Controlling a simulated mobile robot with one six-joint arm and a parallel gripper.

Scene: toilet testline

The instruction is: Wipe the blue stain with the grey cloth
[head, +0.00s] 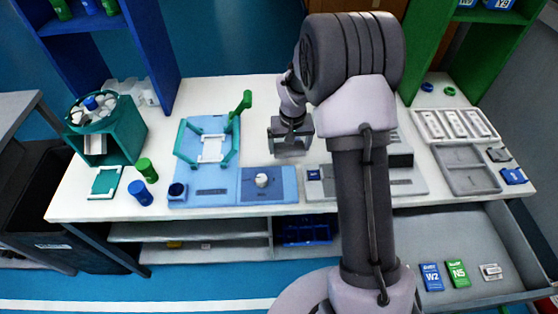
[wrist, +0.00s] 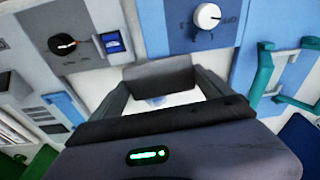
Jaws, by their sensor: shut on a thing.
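My gripper (head: 290,131) is over the middle of the white table, between the blue panel and the grey box on the right. In the wrist view my gripper (wrist: 160,78) has its two fingers on either side of the flat grey cloth (wrist: 157,68) and is shut on it. The cloth also shows in the head view (head: 289,151), low at the fingertips; I cannot tell whether it touches the table. A pale blue stain (wrist: 156,101) shows on the white surface between the fingers in the wrist view. In the head view I cannot make the stain out.
A blue panel with a white knob (head: 262,180) lies left of my gripper, and a teal-handled frame (head: 210,148) stands farther left. A grey box (head: 400,153) is on the right. Trays (head: 455,125) lie far right. An open drawer (head: 410,222) juts out in front.

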